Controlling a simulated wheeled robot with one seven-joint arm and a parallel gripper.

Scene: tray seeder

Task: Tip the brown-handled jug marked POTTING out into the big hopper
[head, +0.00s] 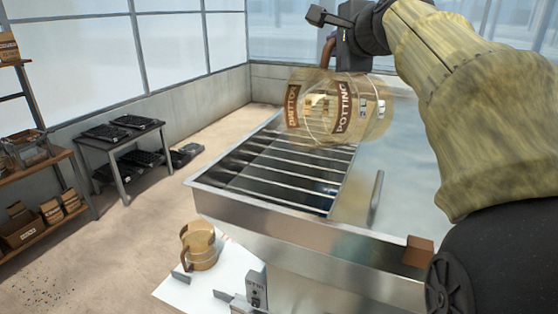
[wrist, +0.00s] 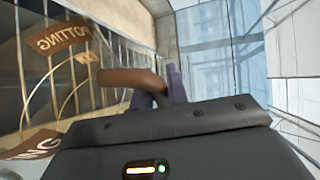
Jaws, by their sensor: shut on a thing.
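The jug marked POTTING (head: 376,108) is see-through amber with brown labels. It is held in the air above the big metal hopper (head: 207,185), tipped about onto its side with its handle uppermost. Its brown handle (wrist: 128,78) is between the fingers of my gripper (wrist: 160,88), which is shut on it. In the head view my gripper (head: 334,48) is at the top of the jug. Hopper bars show through the jug wall in the wrist view. No falling stream shows, and I cannot tell whether anything is left inside.
A second tan jug (head: 202,246) with a brown handle stands on a white stand (head: 225,280) in front of the hopper. A table with black trays (head: 135,122) and shelves with boxes (head: 53,210) stand at the left. Open floor (head: 130,235) lies between.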

